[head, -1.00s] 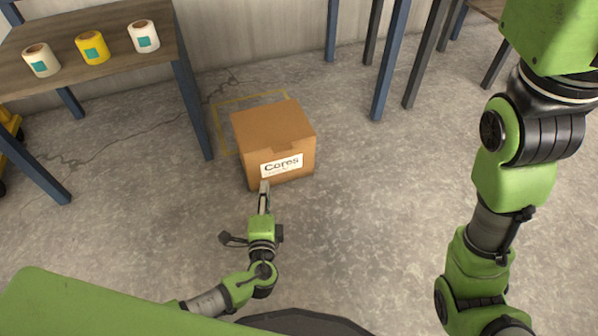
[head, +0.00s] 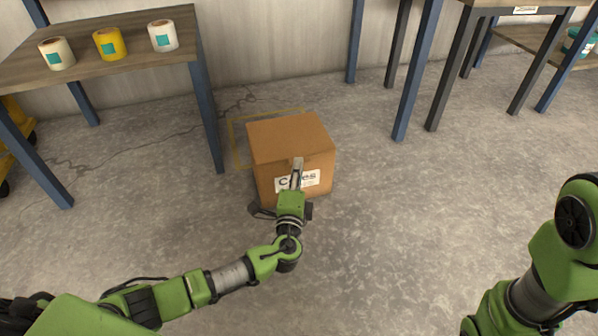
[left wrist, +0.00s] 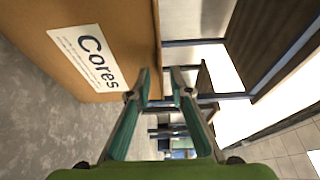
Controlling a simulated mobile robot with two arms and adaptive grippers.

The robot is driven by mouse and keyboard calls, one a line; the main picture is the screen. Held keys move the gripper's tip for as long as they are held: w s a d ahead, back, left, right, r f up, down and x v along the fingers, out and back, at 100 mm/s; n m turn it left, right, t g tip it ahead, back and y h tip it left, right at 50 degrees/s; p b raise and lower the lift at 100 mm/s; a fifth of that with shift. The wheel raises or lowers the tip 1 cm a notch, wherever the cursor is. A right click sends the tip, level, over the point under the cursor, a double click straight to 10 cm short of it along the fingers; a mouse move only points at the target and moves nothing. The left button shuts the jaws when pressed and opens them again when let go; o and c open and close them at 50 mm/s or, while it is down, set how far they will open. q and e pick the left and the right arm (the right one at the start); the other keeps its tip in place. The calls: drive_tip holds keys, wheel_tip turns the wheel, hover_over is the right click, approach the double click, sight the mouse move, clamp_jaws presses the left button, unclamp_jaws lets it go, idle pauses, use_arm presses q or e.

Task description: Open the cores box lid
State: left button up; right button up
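The brown cardboard cores box (head: 262,180) stands on the floor, its lid (head: 288,137) down flat on top. A white "Cores" label (head: 318,178) is on its front face; it also shows rotated in the left wrist view (left wrist: 88,58). My left gripper (head: 297,162) is in front of the box at the lid's front edge and hides part of the label. In the left wrist view its two fingers (left wrist: 160,74) are apart with nothing between them, straddling the line of the box's upper edge. Whether they touch the box I cannot tell. My right gripper is out of view.
A table (head: 120,68) at the left holds a cream roll (head: 57,54), a yellow roll (head: 109,43) and a white roll (head: 162,36). Blue and dark table legs stand at the back right. A yellow floor marking lies behind the box. Floor right of the box is clear.

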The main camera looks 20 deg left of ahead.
use_arm(q)
drive_tip(key=shift+b+x, duration=0.3)
drive_tip(key=shift+x, duration=0.8)
clamp_jaws()
drive_tip(key=shift+r, duration=0.1)
